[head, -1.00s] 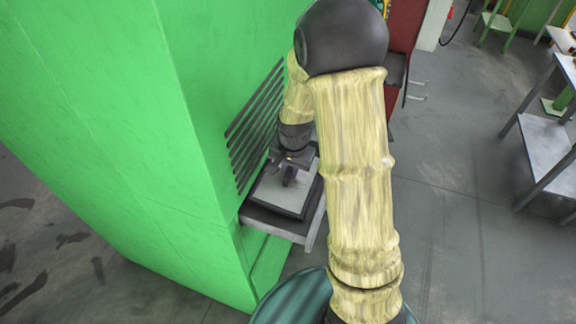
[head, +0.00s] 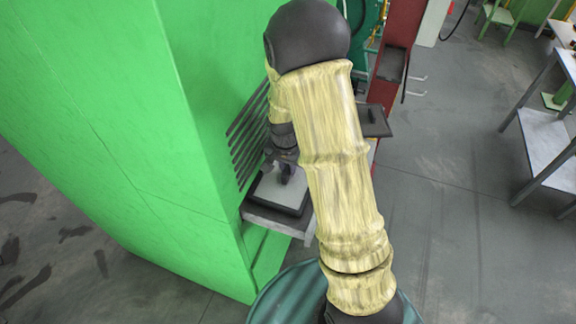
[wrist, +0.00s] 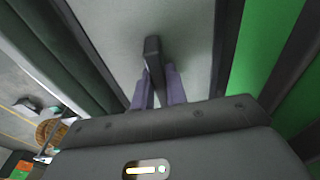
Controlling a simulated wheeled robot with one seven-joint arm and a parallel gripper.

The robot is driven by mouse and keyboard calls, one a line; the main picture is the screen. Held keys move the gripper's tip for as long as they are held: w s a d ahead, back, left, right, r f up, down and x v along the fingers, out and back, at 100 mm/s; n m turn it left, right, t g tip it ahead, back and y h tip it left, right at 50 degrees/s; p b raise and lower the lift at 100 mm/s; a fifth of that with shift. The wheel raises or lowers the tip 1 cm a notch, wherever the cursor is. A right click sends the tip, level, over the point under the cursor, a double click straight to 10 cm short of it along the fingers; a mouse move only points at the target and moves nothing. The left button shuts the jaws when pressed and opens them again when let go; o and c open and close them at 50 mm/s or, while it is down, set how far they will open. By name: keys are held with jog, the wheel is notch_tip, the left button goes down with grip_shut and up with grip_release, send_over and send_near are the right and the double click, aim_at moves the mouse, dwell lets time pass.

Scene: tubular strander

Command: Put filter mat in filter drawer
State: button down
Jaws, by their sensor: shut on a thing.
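The filter mat (head: 269,190) is a pale grey flat panel at the green cabinet's foot, under my gripper. My gripper (head: 286,176) points down at it and is shut on a dark upright grip on the panel. In the wrist view my gripper's fingers (wrist: 158,90) close on this dark grip, with the pale mat (wrist: 105,30) behind it. A dark rim surrounds the panel. What I take to be the filter drawer (head: 272,222) is the grey ledge below, projecting from the cabinet. I cannot tell whether the mat rests fully in it; my arm hides its right side.
The green cabinet (head: 150,130) with dark vent slots (head: 246,135) rises close to the left of my gripper. A dark flat tray (head: 375,122) stands behind my arm. A red post (head: 398,50) stands beyond. A grey table (head: 545,130) is at the right, with clear floor between.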

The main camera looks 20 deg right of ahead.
aim_at(287, 171)
jog(key=shift+f, duration=0.35)
jog(key=c, duration=1.4)
grip_release()
jog(key=shift+r, duration=0.1)
jog(key=shift+r+p, duration=0.3)
jog(key=shift+r, duration=0.5)
notch_tip(287, 171, up, 12)
jog(key=s+b, duration=0.1)
jog(key=b, duration=0.1)
jog(key=shift+a+f+b, duration=0.25)
jog(key=shift+a+b, duration=0.1)
jog(key=shift+a, duration=0.05)
jog(key=shift+s, duration=0.2)
